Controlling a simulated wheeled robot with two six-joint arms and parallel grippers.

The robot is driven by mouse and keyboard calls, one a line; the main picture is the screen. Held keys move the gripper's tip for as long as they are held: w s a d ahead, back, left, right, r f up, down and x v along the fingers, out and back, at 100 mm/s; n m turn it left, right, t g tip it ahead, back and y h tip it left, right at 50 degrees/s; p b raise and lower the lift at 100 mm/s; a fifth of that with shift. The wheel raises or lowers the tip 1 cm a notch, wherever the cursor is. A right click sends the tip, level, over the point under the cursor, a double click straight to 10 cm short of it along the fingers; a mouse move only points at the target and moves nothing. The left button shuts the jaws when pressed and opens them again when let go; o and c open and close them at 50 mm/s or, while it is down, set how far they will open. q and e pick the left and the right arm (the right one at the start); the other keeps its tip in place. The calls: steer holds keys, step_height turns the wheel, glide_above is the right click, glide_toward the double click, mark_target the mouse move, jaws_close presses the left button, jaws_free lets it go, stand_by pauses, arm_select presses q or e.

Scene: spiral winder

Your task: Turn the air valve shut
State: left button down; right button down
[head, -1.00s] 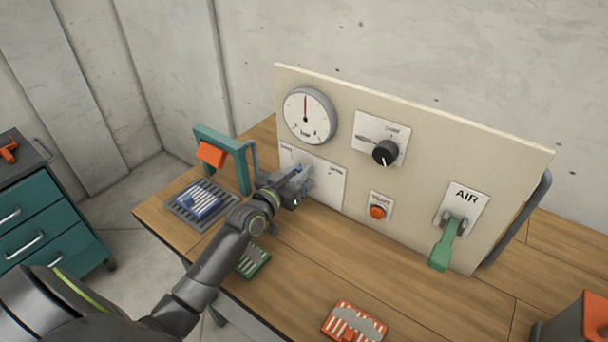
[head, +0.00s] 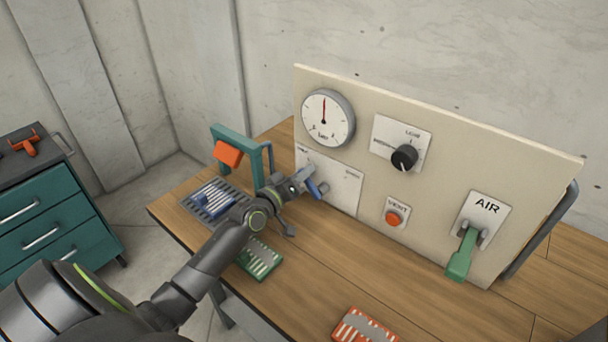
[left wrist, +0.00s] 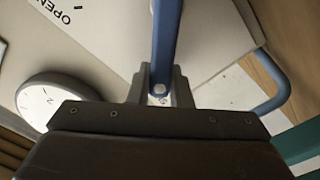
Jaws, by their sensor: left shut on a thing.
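The board (head: 455,135) stands upright on the table. Its lower left white plate (head: 345,190) carries a blue lever (head: 318,188). My left gripper (head: 306,184) is at this lever. In the left wrist view, the gripper's fingers (left wrist: 160,90) are closed around the blue lever (left wrist: 166,40), near a round pale pin, and the word OPEN shows on the plate (left wrist: 60,12). On the board's right, a plate marked AIR (head: 487,208) carries a green lever (head: 462,255) hanging down, apart from my gripper. My right gripper is not in view.
A round gauge (head: 327,118), a black knob (head: 404,158) and a red button (head: 393,218) are on the board. A teal frame with an orange block (head: 228,153), a grey tray (head: 195,208), a green card (head: 262,262) and a red card (head: 362,328) are on the table.

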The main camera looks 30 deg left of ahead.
arm_select(q)
steer(key=shift+f, duration=0.1)
stand_by(0.3)
steer(key=c, duration=1.3)
jaws_free()
steer(key=s, duration=0.5)
steer(key=s+a, duration=0.1)
steer(key=s, duration=0.5)
steer(key=s+a+p, duration=0.1)
steer(key=s, duration=0.5)
steer(key=shift+s+a, duration=0.15)
steer(key=shift+a, duration=0.1)
